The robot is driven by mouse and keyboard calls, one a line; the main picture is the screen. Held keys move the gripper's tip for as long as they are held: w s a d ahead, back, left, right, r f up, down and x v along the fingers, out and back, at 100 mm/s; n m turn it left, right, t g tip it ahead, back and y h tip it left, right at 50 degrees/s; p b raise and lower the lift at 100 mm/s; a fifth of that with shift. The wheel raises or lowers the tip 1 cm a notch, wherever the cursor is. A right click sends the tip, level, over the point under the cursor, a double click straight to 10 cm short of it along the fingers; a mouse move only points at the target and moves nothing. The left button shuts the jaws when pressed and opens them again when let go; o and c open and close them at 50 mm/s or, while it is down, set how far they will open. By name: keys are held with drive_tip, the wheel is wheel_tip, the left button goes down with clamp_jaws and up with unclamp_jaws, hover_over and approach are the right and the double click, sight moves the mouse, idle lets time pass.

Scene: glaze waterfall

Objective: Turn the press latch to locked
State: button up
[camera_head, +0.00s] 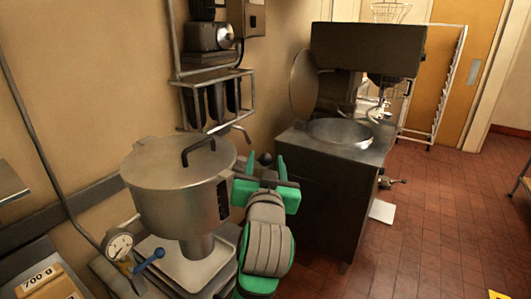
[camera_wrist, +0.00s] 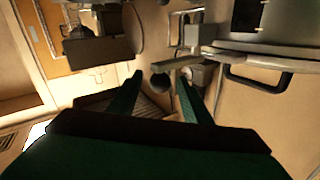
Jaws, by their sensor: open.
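The press (camera_head: 172,205) is a wide metal pot with a flat lid, a dark bent lid handle (camera_head: 207,142) and a dark label plate on its side. A dark round knob (camera_head: 265,158), apparently the end of the press latch, shows at the pot's right. In the wrist view the knob (camera_wrist: 160,83) sits at the end of a short grey bar (camera_wrist: 183,62). My gripper (camera_head: 265,166) has green fingers and is open. In the wrist view the gripper (camera_wrist: 159,86) has the knob between its fingertips, with gaps visible; contact cannot be told. The latch's position cannot be read.
A dial gauge (camera_head: 119,246) and a blue-handled valve (camera_head: 149,260) are at the press's lower left. A wall rack (camera_head: 215,87) hangs behind the press. Open red tile floor (camera_head: 445,215) lies right.

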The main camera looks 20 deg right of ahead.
drive_tip(key=shift+x, duration=2.6)
drive_tip(key=shift+c, duration=0.5)
clamp_jaws()
